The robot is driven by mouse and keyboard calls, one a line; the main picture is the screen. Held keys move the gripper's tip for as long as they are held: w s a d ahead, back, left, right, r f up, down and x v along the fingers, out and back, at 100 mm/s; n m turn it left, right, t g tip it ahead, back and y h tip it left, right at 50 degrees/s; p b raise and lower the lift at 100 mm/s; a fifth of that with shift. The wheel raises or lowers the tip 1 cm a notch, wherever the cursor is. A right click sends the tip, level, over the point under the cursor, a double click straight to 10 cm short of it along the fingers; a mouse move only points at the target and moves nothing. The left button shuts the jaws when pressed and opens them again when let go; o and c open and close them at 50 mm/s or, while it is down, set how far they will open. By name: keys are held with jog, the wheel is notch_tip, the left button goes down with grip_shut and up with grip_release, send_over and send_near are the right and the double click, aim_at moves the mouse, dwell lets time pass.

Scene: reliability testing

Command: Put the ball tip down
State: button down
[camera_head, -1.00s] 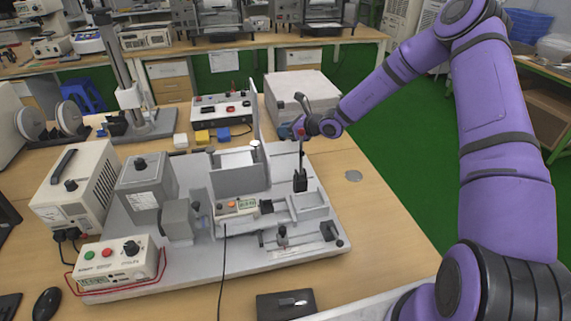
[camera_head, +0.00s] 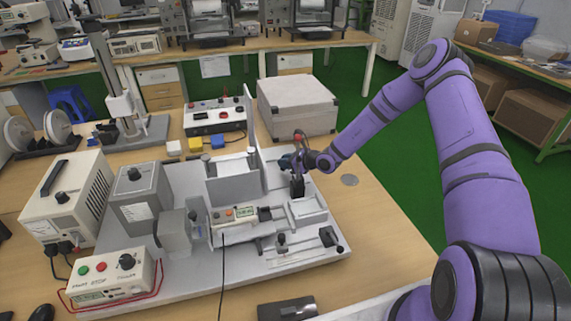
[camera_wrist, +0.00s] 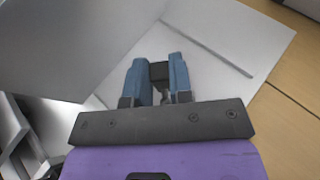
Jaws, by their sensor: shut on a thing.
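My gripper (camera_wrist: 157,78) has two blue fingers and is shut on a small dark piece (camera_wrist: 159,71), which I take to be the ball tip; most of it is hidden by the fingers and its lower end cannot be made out. In the head view my gripper (camera_head: 289,163) is over the right rear part of the grey test rig (camera_head: 262,170), to the right of an upright plate. A black block (camera_head: 297,187) stands on the rig just below the gripper. Whether the held piece touches it, I cannot tell.
An upright grey plate (camera_head: 249,118) stands close on the left. A large light-grey case (camera_head: 298,103) is behind. A control box (camera_head: 110,278) with buttons and a power unit (camera_head: 68,205) are at the left. Bare wooden table (camera_head: 375,215) is at the right.

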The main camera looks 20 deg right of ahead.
jog(key=shift+f, duration=0.45)
jog(key=shift+f, duration=0.1)
jog(key=c, duration=1)
grip_release()
jog(key=v, duration=1.2)
